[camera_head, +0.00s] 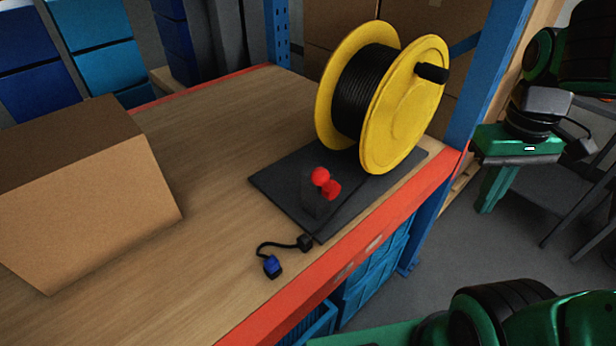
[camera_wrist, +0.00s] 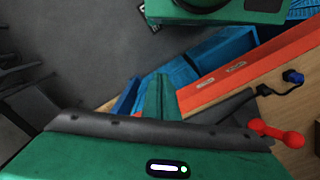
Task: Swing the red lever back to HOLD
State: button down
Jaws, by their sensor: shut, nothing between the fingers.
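The red lever (camera_head: 321,177) has a round red knob and a second red part beside it. It sits on a dark bracket (camera_head: 310,196) on a black base plate (camera_head: 275,178), in front of the yellow cable reel (camera_head: 400,110). In the wrist view the red lever (camera_wrist: 276,133) shows at the lower right as two red ends joined by a bar. No HOLD marking is readable. My gripper (camera_head: 487,205) is shut and empty, pointing down outside the shelf's front edge, right of and apart from the lever. Its green fingers (camera_wrist: 163,92) are together in the wrist view.
The shelf's orange-red front edge (camera_head: 410,200) and blue upright (camera_head: 475,85) lie between my gripper and the lever. A short cable with a blue plug (camera_head: 272,266) lies near the edge. A cardboard box (camera_head: 90,190) stands left. Blue bins (camera_head: 375,270) sit below.

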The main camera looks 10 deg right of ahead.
jog(key=w+a+r+n, duration=0.4)
jog(key=w+a+n, duration=0.3)
jog(key=a+n, duration=0.25)
notch_tip(320, 180, up, 3)
jog(key=n+h, duration=0.1)
jog(key=n, duration=1.1)
send_over(326, 184)
jog(key=s+d, duration=0.1)
jog(key=d, duration=0.1)
jog(key=s+a+r+n, duration=0.1)
jog(key=s+a+n, duration=0.1)
jog(key=a+n, duration=0.4)
jog(key=a, duration=0.3)
jog(key=shift+s+a, duration=0.15)
jog(key=shift+s, duration=0.15)
jog(key=shift+n, duration=0.25)
notch_tip(326, 184, down, 10)
jog(key=d, duration=0.2)
jog(key=shift+w+d+r, duration=0.5)
jog(key=shift+w, duration=0.2)
jog(key=shift+w+d+r, duration=0.5)
jog(key=shift+w, duration=0.2)
